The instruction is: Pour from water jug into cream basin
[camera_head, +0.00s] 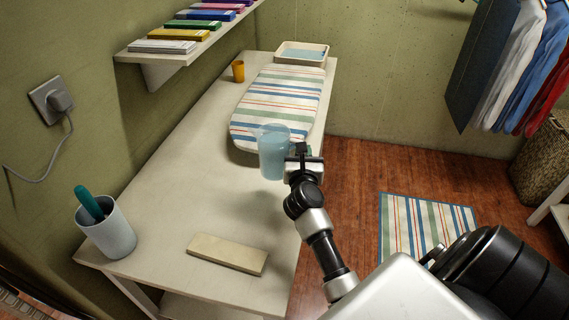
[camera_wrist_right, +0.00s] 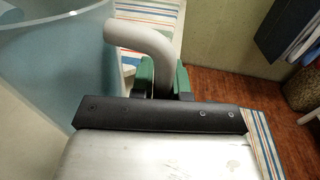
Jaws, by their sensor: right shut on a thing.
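The water jug (camera_head: 272,154) is translucent blue and looks upright at the right edge of the table, in front of the striped board. My right gripper (camera_head: 303,152) is shut on the jug's handle, on the jug's right side. In the right wrist view the pale curved handle (camera_wrist_right: 146,40) sits between the green-padded fingers (camera_wrist_right: 163,78), with the jug's wall (camera_wrist_right: 62,65) at the left. The cream basin (camera_head: 301,53) stands at the far end of the table, beyond the board. Bluish contents show inside it. My left gripper is not in view.
The striped ironing board (camera_head: 280,98) lies between jug and basin. An orange cup (camera_head: 238,71) stands at its left. A beige block (camera_head: 228,253) and a grey cup with a teal handle (camera_head: 107,232) are at the near end. A shelf (camera_head: 190,48) overhangs the left wall.

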